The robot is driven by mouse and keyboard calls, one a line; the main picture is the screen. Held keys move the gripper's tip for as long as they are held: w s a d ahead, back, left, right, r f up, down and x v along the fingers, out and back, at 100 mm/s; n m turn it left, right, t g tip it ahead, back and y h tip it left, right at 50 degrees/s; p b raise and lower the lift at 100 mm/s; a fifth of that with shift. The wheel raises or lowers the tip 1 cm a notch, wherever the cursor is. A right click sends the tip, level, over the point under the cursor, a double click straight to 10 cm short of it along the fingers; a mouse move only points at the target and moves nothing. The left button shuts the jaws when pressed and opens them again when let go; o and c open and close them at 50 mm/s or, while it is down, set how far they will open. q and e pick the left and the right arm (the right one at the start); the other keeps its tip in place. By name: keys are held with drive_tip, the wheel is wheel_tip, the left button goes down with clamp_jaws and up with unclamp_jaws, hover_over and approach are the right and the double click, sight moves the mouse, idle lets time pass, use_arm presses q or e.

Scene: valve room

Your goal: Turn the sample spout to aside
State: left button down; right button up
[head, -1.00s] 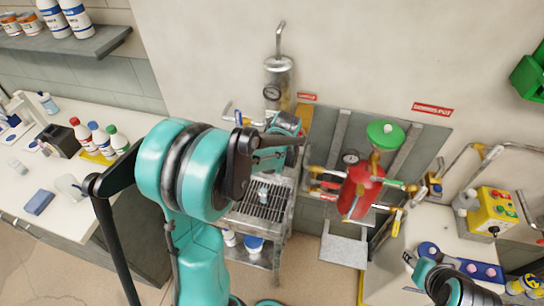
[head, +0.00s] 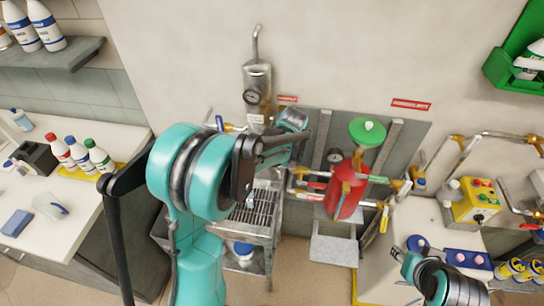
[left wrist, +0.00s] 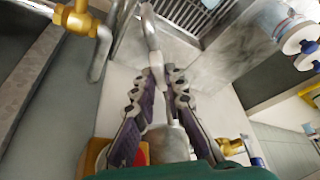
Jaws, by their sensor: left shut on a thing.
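The sample spout (left wrist: 153,45) is a bent grey metal pipe in the left wrist view. My left gripper (left wrist: 155,80) has its two dark, ribbed fingers on either side of the pipe and is shut on it. In the head view my left arm covers the spout and the fingertips. The steel sample cylinder (head: 257,88) with a round gauge stands on the wall just above and left of my left wrist. My right gripper (head: 408,263) is low at the right, away from the spout; its finger opening is not clear.
A slatted metal grate (head: 262,207) on a stand lies below. A red vessel (head: 344,190) with a green top (head: 368,131) and brass-fitted pipes stands close on the right. A yellow button box (head: 478,203) is farther right. Several capped bottles (head: 79,152) stand on the left counter.

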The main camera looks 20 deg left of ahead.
use_arm(q)
drive_tip(key=c, duration=1.6)
unclamp_jaws()
drive_tip(key=shift+w+d, duration=0.1)
drive_tip(key=shift+o, duration=0.2)
drive_tip(key=v, duration=1.2)
drive_tip(key=shift+f, duration=0.1)
